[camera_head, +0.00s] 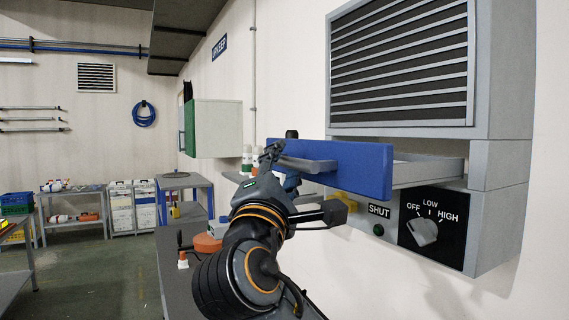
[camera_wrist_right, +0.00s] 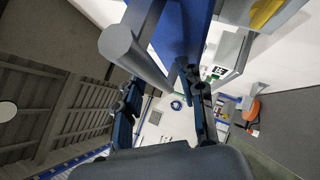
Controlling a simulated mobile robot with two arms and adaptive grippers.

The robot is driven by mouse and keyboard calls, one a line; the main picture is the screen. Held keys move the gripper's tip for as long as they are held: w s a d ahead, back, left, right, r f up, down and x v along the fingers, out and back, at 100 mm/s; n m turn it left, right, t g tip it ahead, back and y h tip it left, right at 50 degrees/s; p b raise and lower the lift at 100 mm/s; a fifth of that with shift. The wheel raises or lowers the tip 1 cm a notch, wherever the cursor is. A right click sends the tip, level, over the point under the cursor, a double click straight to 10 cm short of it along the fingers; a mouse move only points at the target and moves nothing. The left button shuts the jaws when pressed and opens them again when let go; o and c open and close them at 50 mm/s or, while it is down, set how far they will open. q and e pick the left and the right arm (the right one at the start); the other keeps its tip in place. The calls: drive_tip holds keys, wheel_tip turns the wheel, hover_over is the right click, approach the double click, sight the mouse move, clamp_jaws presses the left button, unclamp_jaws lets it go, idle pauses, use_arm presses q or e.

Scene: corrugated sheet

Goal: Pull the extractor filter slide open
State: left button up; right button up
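The extractor (camera_head: 482,150) is a grey wall housing with a dark louvred grille. Its filter slide stands out of the housing: the blue front panel (camera_head: 352,170) is apart from the body, with a grey tray frame (camera_head: 428,172) showing behind it. A grey bar handle (camera_head: 306,164) is on the blue panel; it shows close up in the right wrist view (camera_wrist_right: 122,48). My right gripper (camera_head: 268,156) is at the handle's left end. In the wrist view its fingers (camera_wrist_right: 160,103) are spread, with a visible gap between them. My left gripper is not in view.
Below the slide, a control panel (camera_head: 433,226) carries a rotary knob, a green button and a SHUT label. A dark bench (camera_head: 175,262) with an orange item (camera_head: 207,243) lies below my right arm. A green-and-white cabinet (camera_head: 214,128) hangs on the wall behind.

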drive_tip(key=v, duration=1.1)
drive_tip(key=shift+f, duration=0.1)
